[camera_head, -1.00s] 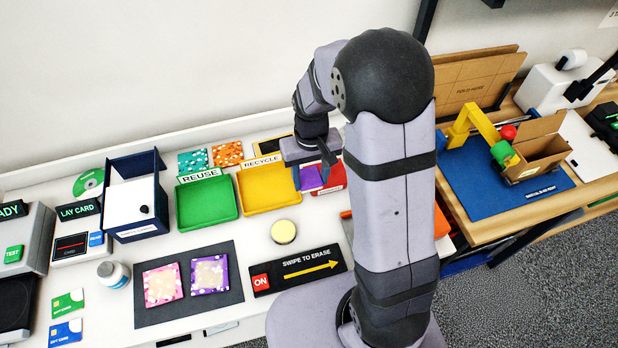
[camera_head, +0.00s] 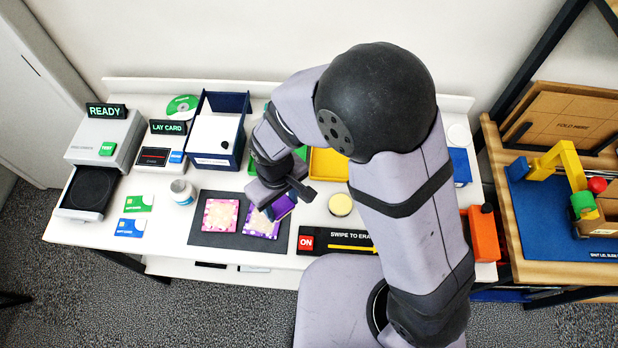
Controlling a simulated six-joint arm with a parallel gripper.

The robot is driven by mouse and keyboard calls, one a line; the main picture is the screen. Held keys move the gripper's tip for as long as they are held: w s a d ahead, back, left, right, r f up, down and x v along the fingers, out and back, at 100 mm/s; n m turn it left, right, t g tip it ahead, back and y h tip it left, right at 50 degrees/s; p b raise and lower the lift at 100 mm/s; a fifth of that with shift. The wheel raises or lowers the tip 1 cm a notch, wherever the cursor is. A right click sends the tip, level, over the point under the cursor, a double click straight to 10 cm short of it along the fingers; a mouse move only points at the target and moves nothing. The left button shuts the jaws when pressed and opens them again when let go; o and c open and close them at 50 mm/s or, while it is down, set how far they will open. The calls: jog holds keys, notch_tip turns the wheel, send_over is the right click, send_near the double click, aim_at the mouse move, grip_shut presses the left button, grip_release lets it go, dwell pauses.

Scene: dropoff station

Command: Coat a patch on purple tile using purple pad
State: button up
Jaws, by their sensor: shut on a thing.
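My gripper (camera_head: 283,198) is shut on the purple pad (camera_head: 284,208), just over the right edge of the purple tile. The purple tile (camera_head: 261,224) has a pale patch in its middle and lies on a dark mat (camera_head: 206,239). My gripper and the pad hide the tile's upper right part. I cannot tell whether the pad touches the tile. A pink tile (camera_head: 220,215) with a pale patch lies on the mat to the left of the purple tile.
A round yellow-topped tin (camera_head: 340,205) stands right of my gripper. The swipe-to-erase strip (camera_head: 330,241) lies at the front. A white jar (camera_head: 182,191) stands left of the mat. A blue bin (camera_head: 219,135) stands behind it. My arm hides much of the table's right side.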

aim_at(263, 218)
jog(key=shift+s+a+f, duration=0.25)
jog(key=shift+a+f, duration=0.3)
jog(key=shift+a, duration=0.2)
jog(key=shift+w+a, duration=0.4)
jog(key=shift+w, duration=0.1)
notch_tip(263, 218, down, 8)
jog(key=b, duration=0.6)
jog(key=shift+r+b, duration=0.1)
jog(key=shift+b, duration=0.3)
jog(key=shift+w+a, duration=0.15)
jog(key=shift+a, duration=0.75)
jog(key=shift+w+a, duration=0.1)
jog(key=shift+a, duration=0.75)
jog(key=shift+a+f+b, duration=0.25)
jog(key=shift+b, duration=0.1)
jog(key=shift+d+r, duration=0.25)
jog(key=shift+d, duration=0.2)
jog(key=shift+s+d+p, duration=0.15)
jog(key=shift+d+p, duration=0.05)
jog(key=shift+d, duration=0.6)
jog(key=shift+s+d+p, duration=0.15)
jog(key=shift+d+p, duration=0.05)
jog(key=shift+d, duration=0.55)
notch_tip(263, 218, up, 8)
jog(key=p, duration=0.6)
jog(key=shift+p, duration=0.3)
